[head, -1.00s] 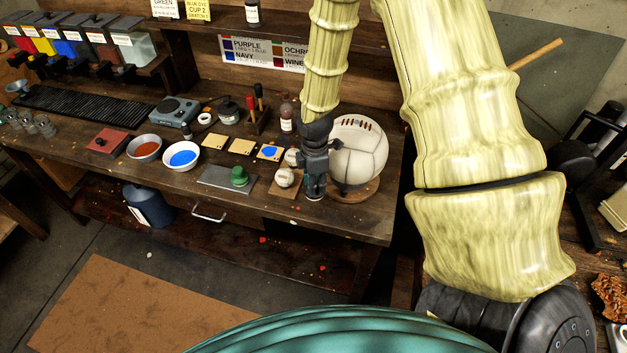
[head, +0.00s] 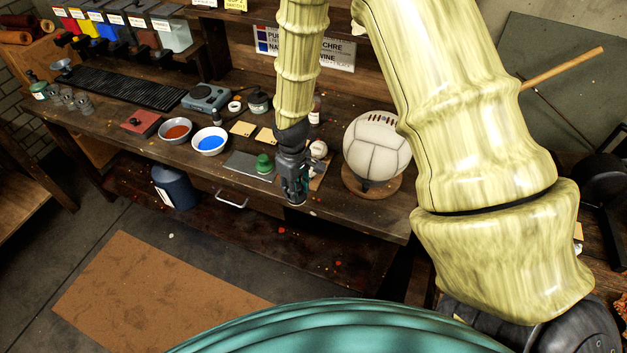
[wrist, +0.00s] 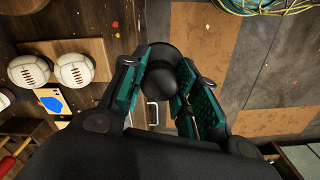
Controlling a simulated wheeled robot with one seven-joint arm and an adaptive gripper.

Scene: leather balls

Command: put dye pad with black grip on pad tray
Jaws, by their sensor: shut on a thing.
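My gripper (head: 293,190) is low over the front edge of the workbench, its fingers pointing down. In the wrist view my gripper (wrist: 160,95) is shut on the dye pad with black grip (wrist: 161,77), a round black knob between the green finger pads. Its underside is hidden, and the head view barely shows it behind the fingers. The pad tray (head: 238,164) is a flat grey plate just left of my gripper on the bench. A pad with a green grip (head: 264,162) stands on its right part.
Small white balls (head: 318,149) sit on a wooden board behind my gripper. A large white ball (head: 377,146) rests on a round stand to the right. Bowls of blue dye (head: 210,141) and red dye (head: 175,131) stand left of the tray.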

